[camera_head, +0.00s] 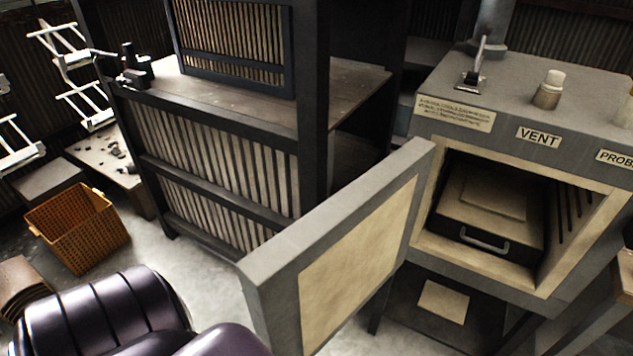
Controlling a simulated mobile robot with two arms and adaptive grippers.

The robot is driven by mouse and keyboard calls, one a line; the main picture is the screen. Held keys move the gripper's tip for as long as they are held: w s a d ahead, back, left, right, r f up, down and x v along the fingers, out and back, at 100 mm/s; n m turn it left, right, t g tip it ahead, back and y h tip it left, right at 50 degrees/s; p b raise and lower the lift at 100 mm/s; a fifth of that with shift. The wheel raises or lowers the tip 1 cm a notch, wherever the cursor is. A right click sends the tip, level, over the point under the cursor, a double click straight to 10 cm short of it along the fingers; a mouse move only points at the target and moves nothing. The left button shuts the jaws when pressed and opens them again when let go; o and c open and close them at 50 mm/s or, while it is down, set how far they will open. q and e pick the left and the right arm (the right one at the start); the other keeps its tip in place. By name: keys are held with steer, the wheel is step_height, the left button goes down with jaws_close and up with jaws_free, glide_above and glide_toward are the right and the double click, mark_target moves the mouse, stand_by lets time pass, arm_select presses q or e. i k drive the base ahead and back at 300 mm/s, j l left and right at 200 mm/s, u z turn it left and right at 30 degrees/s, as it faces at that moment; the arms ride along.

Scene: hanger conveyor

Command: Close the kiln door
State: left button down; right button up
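The kiln (569,130) stands at the right, a grey box with "VENT" and "PROB…" labels on its front edge. Its door (345,262) stands wide open, swung out to the left of the opening and toward me. The door has a grey frame and a pale inner panel. Neither of my grippers is in the picture.
A slatted dark-framed bench (222,172) stands behind and left of the door. An orange basket (77,228) is on the floor at left, near white hanger racks (62,45). Pale floor shows between the basket and the door. A lever (479,62) and a knob (548,90) stand on the kiln top.

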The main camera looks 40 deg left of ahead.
mark_target(301, 287)
steer(key=j+z, duration=0.1)
steer(key=j, duration=0.35)
steer(key=k+j+z, duration=0.1)
steer(key=j, duration=0.35)
steer(key=j+z, duration=0.15)
steer(key=j, duration=0.25)
steer(key=k+j+z, duration=0.1)
steer(key=j, duration=0.35)
steer(key=k+j+z, duration=0.1)
steer(key=j, duration=0.3)
steer(key=k, duration=0.05)
